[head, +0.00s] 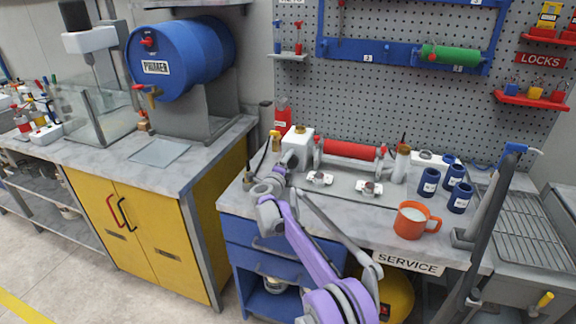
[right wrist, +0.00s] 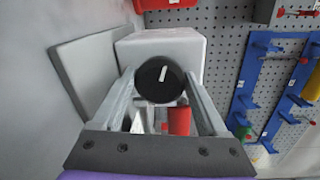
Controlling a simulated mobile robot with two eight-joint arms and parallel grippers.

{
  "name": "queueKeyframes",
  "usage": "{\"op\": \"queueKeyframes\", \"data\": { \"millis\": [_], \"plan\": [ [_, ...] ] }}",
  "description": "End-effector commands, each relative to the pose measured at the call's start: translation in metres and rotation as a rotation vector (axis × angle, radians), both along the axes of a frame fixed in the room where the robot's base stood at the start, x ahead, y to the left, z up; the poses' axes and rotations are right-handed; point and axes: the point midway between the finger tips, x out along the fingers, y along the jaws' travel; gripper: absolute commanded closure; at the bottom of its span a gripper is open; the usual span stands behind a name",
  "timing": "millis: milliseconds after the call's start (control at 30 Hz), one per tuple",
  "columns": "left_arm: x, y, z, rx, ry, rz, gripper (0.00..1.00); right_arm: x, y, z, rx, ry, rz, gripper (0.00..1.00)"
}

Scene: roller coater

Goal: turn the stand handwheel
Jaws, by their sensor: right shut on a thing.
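A round black handwheel (right wrist: 160,79) with a white mark faces me from the white box (right wrist: 195,45) in the right wrist view. My right gripper (right wrist: 159,80) has one finger on each side of the handwheel and is shut on it. In the head view my right gripper (head: 284,166) reaches the white box (head: 298,143) at the left end of the red roller (head: 349,150). The handwheel cannot be made out there. My left gripper is not in view.
An orange mug (head: 411,221) and several dark blue cups (head: 428,182) stand on the bench to the right. A pegboard (head: 400,90) rises behind. A blue drum (head: 190,58) sits on the bench at left.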

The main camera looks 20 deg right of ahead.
Motion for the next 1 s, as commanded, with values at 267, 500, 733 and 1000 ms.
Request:
{"op": "queueKeyframes", "data": {
  "millis": [267,500,733,1000],
  "plan": [
    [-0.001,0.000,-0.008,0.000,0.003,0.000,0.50,0.000,0.000,-0.001,-0.220,0.146,0.000,0.80],
    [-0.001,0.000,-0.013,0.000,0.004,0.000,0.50,0.000,0.000,-0.002,-0.404,0.271,0.000,0.80],
    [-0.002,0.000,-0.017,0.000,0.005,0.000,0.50,0.000,0.000,-0.002,-0.550,0.370,0.000,0.80],
    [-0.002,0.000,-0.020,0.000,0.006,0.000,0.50,0.000,0.000,-0.002,-0.661,0.444,0.001,0.80]
  ]
}}
